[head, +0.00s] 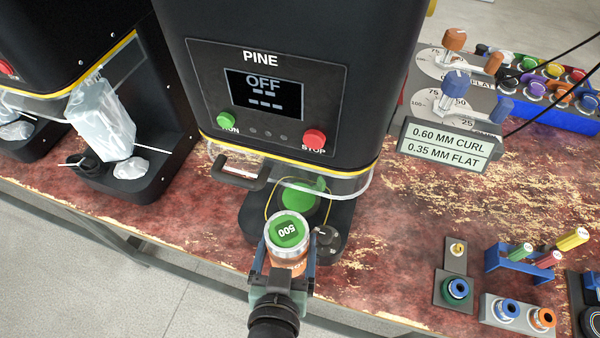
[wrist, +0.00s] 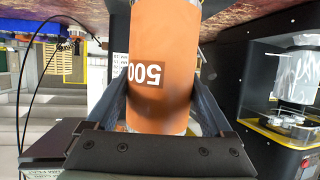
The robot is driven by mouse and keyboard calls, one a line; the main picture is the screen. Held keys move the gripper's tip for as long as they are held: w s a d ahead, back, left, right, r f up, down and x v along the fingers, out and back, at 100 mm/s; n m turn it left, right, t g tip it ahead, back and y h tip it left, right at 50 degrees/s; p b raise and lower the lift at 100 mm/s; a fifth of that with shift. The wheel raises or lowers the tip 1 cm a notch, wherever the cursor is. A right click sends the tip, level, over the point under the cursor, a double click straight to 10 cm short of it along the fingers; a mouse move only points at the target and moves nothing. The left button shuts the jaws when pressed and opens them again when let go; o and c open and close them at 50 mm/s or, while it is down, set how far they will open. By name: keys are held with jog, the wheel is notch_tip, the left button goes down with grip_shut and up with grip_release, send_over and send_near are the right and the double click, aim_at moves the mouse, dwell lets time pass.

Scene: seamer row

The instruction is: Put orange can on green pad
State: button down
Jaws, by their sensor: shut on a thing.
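The orange can (head: 287,266) has a silver rim and a green top label reading 500. My gripper (head: 284,262) is shut on the can and holds it upright in front of the PINE machine. In the wrist view the can (wrist: 160,50) fills the middle, between the two dark fingers of my gripper (wrist: 163,92). The round green pad (head: 298,203) lies on the black base of the PINE machine, just beyond the can. The can's lower part is hidden by my gripper in the head view.
The PINE machine (head: 290,90) shows OFF, and its clear guard (head: 325,185) with a black handle (head: 239,172) hangs above the pad. A black knob (head: 324,235) sits right of the can. Another machine (head: 75,60) stands left; tool holders (head: 455,290) stand right.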

jog(key=shift+w+r+p+x, duration=0.2)
jog(key=shift+r+p+x, duration=0.3)
jog(key=shift+x, duration=2.25)
jog(key=shift+w+r+p+x, duration=0.25)
jog(key=shift+r+p+x, duration=0.25)
jog(key=shift+x, duration=2.3)
jog(key=shift+w+r+p+x, duration=0.2)
jog(key=shift+r+p+x, duration=0.3)
jog(key=shift+x, duration=2.25)
grip_release()
jog(key=shift+f, duration=0.15)
jog(key=shift+r, duration=0.3)
jog(key=shift+s, duration=0.4)
jog(key=v, duration=1.1)
jog(key=shift+s+b, duration=0.1)
jog(key=shift+b, duration=0.25)
